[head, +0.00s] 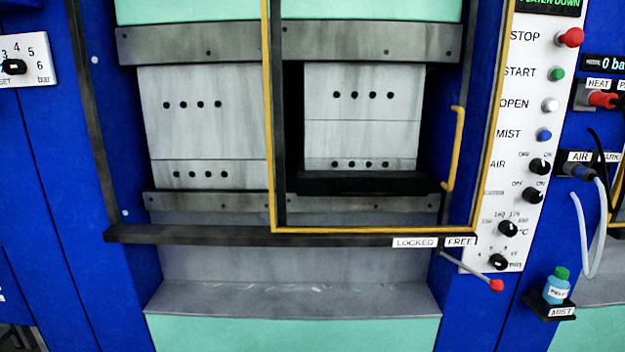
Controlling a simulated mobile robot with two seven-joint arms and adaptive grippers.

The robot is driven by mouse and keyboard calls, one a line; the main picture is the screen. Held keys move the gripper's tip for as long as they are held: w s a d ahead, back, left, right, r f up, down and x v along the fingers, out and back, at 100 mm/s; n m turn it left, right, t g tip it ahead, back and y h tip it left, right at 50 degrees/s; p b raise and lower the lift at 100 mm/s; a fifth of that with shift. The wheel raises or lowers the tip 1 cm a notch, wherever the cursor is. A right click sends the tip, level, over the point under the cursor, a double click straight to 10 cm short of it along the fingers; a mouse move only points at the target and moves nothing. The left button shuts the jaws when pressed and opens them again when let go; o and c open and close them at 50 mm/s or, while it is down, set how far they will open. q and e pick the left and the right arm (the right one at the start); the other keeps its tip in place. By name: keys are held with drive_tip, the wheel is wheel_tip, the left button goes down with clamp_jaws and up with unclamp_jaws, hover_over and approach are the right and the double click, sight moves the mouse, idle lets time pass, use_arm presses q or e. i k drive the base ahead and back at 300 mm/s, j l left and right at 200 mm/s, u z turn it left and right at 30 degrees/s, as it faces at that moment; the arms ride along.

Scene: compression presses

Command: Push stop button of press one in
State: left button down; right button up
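A blue press with pale green panels fills the middle of the head view. Its white control panel (509,150) stands on the right side. The red stop button (571,37) is a mushroom-shaped knob at the top of the panel, beside the word STOP, and sticks out to the right. Below it are the green start button (557,74), the white open button (549,104) and the blue mist button (544,134). A dark display above reads PLATEN DOWN in green. No press number shows. Neither of my grippers is in view.
A yellow-framed guard (268,120) with a yellow handle (458,150) covers the press's right half. A red-tipped lever (496,285) juts out below the panel. A mist bottle (556,287) stands on a small shelf. Red connectors and hoses are at the far right.

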sight(574, 36)
drive_tip(key=z, duration=1.25)
